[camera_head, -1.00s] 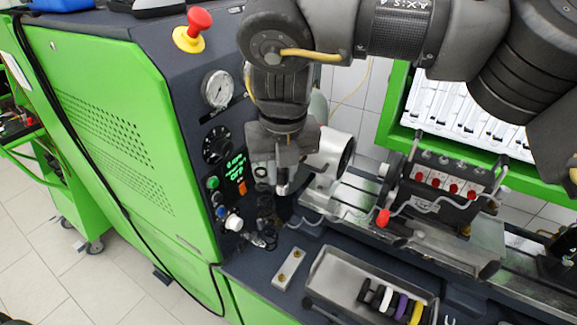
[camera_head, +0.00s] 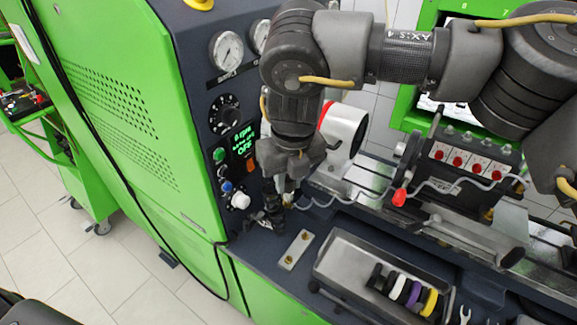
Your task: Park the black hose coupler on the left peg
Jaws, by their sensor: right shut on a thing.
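My right gripper (camera_head: 283,180) comes down in front of the green machine's control panel, low above the bench. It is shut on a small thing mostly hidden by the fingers. This appears to be the black hose coupler, with dark parts (camera_head: 268,215) showing just below and left of the fingers; its exact outline is unclear. A thin grey hose (camera_head: 318,204) runs from beside the fingers towards the pump. A pale metal plate with two brass-coloured pegs (camera_head: 297,250) lies on the bench, below and slightly right of the gripper. My left gripper is out of view.
A metal tray (camera_head: 340,262) with black, white, purple and yellow pieces stands right of the peg plate. The pump (camera_head: 462,160) with red caps and a red-tipped lever (camera_head: 399,197) is further right. The control panel (camera_head: 232,150) rises close on the left.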

